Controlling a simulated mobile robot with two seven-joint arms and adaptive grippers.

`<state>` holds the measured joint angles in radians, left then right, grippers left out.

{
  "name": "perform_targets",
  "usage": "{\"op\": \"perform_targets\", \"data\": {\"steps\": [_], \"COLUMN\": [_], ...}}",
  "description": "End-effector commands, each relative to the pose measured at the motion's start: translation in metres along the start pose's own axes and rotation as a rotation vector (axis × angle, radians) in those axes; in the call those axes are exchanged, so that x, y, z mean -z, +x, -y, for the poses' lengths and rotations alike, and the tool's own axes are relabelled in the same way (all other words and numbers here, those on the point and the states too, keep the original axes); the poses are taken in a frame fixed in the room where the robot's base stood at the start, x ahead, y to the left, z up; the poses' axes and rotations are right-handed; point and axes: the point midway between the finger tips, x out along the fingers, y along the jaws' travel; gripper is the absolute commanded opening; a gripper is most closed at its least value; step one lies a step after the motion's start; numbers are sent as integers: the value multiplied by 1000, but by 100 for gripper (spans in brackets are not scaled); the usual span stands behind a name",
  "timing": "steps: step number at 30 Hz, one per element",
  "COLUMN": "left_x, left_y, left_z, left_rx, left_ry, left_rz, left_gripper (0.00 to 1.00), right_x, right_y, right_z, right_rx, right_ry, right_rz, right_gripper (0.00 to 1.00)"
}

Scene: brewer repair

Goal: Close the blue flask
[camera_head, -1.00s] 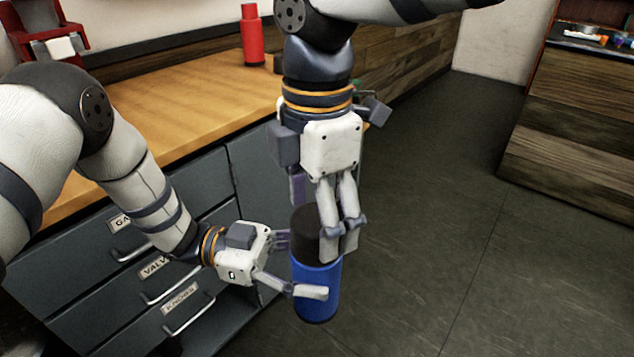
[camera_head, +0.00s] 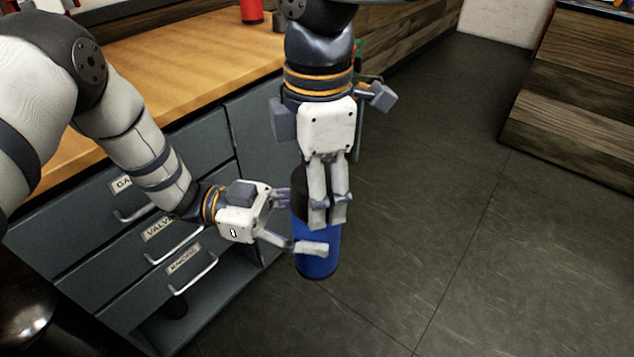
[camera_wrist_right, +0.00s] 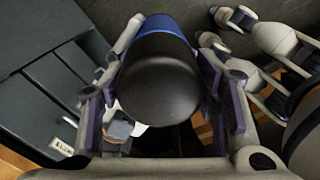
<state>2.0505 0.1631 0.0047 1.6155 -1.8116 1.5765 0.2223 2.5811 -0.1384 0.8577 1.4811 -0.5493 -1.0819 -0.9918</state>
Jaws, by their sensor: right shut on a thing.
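The blue flask (camera_head: 318,262) is upright in the air in front of the drawers. Its black cap (camera_head: 299,184) is on top, and no gap between cap and body shows. My right gripper (camera_head: 320,208) comes from above and is shut on the cap. In the right wrist view the cap (camera_wrist_right: 160,85) sits between the purple finger pads, with some of the blue body (camera_wrist_right: 165,22) beyond it. My left gripper (camera_head: 304,222) comes from the left and is shut around the blue body. Its far finger is partly hidden behind the flask.
A wooden counter (camera_head: 170,90) with labelled grey drawers (camera_head: 130,215) stands at left. A red bottle (camera_head: 251,10) is at the counter's back edge. Dark floor (camera_head: 430,190) is clear to the right, up to a wood-panelled unit (camera_head: 575,90).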

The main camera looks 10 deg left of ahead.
Motion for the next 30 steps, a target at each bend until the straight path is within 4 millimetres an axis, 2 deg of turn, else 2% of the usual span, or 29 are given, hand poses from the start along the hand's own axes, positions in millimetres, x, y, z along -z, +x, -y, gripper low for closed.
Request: {"op": "perform_targets", "data": {"steps": [6,9,12,16,17,19,20,30], "left_x": [2,2,2,2,2,2,2,2], "left_y": [0,0,0,0,0,0,0,0], "left_z": [0,0,0,0,0,0,0,0], "left_rx": [-1,-1,-1,-2,-2,-2,-2,-1], "left_ry": [3,3,2,3,3,3,3,2], "left_rz": [-4,-4,-4,-4,-4,-4,-4,-3], "left_gripper": [0,0,0,0,0,0,0,0], "right_x": [-1,-1,-1,0,0,0,0,0], "right_y": [-1,0,0,0,0,0,0,-2], "right_z": [0,-1,-1,0,0,0,0,0], "right_rx": [-9,-9,-7,-5,-5,-4,-4,-3], "right_ry": [869,1214,1414,1402,1402,1400,1400,1398], "right_rz": [6,2,0,-1,-1,0,0,-2], "right_gripper": [23,23,23,23,61,76,80,80]}}
